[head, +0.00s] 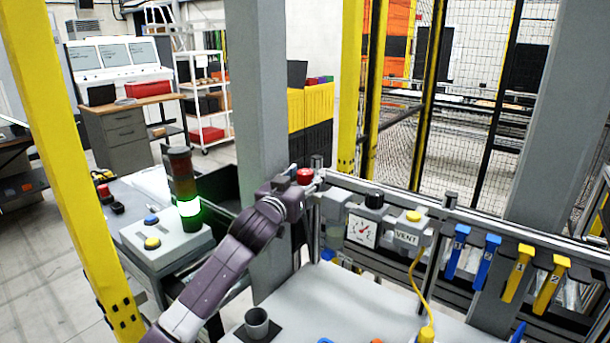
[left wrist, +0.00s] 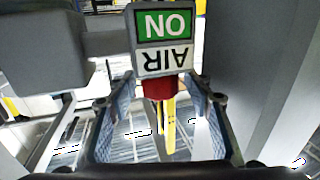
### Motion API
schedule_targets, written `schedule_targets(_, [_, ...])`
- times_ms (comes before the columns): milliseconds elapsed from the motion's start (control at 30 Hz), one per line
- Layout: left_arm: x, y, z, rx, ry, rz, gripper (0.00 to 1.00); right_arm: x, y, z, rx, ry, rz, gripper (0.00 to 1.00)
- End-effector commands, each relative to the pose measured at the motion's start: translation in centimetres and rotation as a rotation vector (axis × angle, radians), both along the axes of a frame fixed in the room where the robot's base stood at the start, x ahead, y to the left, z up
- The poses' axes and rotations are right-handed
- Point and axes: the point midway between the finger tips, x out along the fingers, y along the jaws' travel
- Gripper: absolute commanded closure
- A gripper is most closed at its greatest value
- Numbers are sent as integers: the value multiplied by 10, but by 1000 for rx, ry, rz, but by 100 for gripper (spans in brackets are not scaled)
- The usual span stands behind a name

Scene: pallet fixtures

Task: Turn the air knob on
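The red air knob (head: 305,175) sits at the left end of the fixture rail in the head view. In the left wrist view the red knob (left wrist: 158,88) lies between my left gripper's fingers, below a label plate (left wrist: 164,40). The plate appears upside down and reads AIR on white and ON on green. My left gripper (head: 308,186) is at the knob, and its two fingers stand apart on either side of it in the left wrist view (left wrist: 160,98). I cannot tell whether either finger touches the knob. My right gripper is not in view.
To the right along the rail are a pressure gauge (head: 362,231), a VENT box (head: 407,237) with a yellow button, and blue (head: 487,261) and yellow (head: 517,272) numbered levers. A grey post (head: 255,90) stands behind my left arm.

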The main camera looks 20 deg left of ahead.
Motion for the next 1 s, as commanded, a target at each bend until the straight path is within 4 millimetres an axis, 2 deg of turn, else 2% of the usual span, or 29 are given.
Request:
schedule_targets(67, [0, 0, 0, 0, 0, 0, 62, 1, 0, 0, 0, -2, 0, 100])
schedule_targets(367, [0, 0, 0, 0, 0, 0, 95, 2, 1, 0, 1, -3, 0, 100])
schedule_targets(567, [0, -3, -2, -1, -2, 22, 96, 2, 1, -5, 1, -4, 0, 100])
schedule_targets(1000, [0, -2, 0, -2, -4, 242, 96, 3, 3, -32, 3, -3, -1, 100])
